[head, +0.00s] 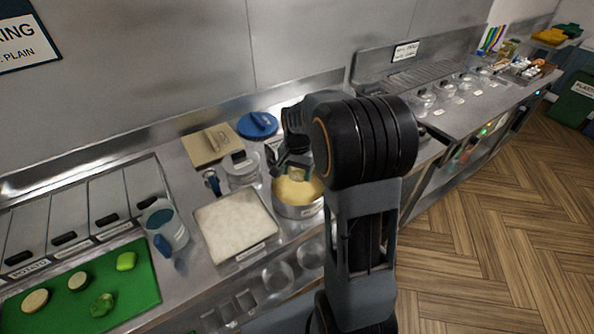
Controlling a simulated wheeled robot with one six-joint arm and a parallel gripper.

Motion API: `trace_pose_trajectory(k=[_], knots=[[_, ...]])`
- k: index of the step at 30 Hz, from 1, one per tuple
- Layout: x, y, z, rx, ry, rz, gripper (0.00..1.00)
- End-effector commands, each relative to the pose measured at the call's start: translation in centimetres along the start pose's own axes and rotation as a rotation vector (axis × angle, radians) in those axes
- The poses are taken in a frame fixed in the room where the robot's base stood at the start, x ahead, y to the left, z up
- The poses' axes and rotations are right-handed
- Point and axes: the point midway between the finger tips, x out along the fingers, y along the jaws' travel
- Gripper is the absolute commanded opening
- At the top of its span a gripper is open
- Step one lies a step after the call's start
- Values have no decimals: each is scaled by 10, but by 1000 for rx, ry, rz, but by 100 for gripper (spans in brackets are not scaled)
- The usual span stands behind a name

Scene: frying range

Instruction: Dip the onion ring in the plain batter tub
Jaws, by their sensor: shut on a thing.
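A round metal tub (291,211) of smooth pale-yellow batter (285,190) stands on the counter, with a small label on its front too small to read. My gripper (295,170) points down over the tub, close above the batter. It is shut on a small pale thing, seemingly the onion ring, mostly hidden by the fingers. I cannot tell whether the ring touches the batter. My arm hides the right side of the tub and what lies behind it.
Left of the tub are a tray of white flour-like coating (235,225), a clear lidded jar (241,168), a jug (163,225) and a green board (140,285) with vegetable pieces. A beige lid (208,146) and a blue lid (258,124) lie behind.

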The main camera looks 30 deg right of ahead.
Motion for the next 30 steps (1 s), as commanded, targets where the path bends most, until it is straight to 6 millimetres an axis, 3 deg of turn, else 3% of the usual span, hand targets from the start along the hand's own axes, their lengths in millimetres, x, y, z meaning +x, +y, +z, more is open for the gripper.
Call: trace_pose_trajectory(k=[11,23,30], knots=[[-1,0,0,0,0,0,50],[-30,0,0,0,1,-1,50],[-30,0,0,0,1,0,50]])
